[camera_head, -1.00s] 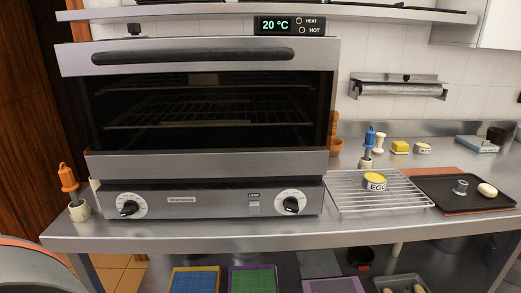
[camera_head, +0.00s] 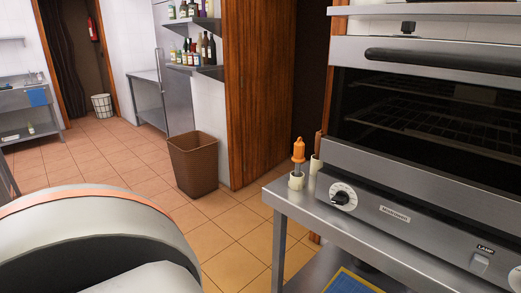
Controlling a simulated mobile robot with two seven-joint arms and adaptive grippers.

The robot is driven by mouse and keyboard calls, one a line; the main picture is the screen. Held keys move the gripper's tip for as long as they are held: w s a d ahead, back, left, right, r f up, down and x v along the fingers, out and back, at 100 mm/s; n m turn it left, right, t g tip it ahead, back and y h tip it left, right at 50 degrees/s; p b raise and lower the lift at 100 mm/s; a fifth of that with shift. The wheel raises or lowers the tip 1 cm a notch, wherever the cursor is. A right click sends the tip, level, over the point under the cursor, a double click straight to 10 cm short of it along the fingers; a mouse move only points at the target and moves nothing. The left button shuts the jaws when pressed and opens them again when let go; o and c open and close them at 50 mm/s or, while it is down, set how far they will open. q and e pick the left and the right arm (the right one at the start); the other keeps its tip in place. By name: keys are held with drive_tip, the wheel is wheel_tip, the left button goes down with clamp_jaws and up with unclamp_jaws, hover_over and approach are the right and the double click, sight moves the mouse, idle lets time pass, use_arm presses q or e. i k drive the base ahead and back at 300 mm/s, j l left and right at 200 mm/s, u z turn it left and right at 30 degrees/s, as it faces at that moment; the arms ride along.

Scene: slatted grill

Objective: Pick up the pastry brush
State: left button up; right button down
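An orange-handled tool (camera_head: 298,152) stands upright in a small cream holder (camera_head: 296,181) at the left end of the steel counter, beside the oven. Its lower end is hidden in the holder, so I cannot tell for sure that it is the pastry brush. The blue-handled tool on the right of the counter is out of view now. Neither of my grippers is in view.
The steel oven (camera_head: 430,180) fills the right side, on the counter (camera_head: 325,212). A brown waste bin (camera_head: 194,163) stands on the tiled floor (camera_head: 236,226) left of the counter. Bottles line wall shelves (camera_head: 205,70) behind it. Open floor lies to the left.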

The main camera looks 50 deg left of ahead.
sight(319, 135)
drive_tip(key=u, duration=1.25)
drive_tip(key=i+j, duration=0.5)
drive_tip(key=j, duration=0.15)
drive_tip(key=i+j, duration=0.5)
drive_tip(key=j, duration=0.15)
drive_tip(key=i+j, duration=0.5)
drive_tip(key=j, duration=0.15)
drive_tip(key=i+j+z, duration=0.2)
drive_tip(key=j, duration=0.2)
drive_tip(key=i+j+z, duration=0.25)
drive_tip(key=i+j, duration=0.05)
drive_tip(key=j, duration=0.1)
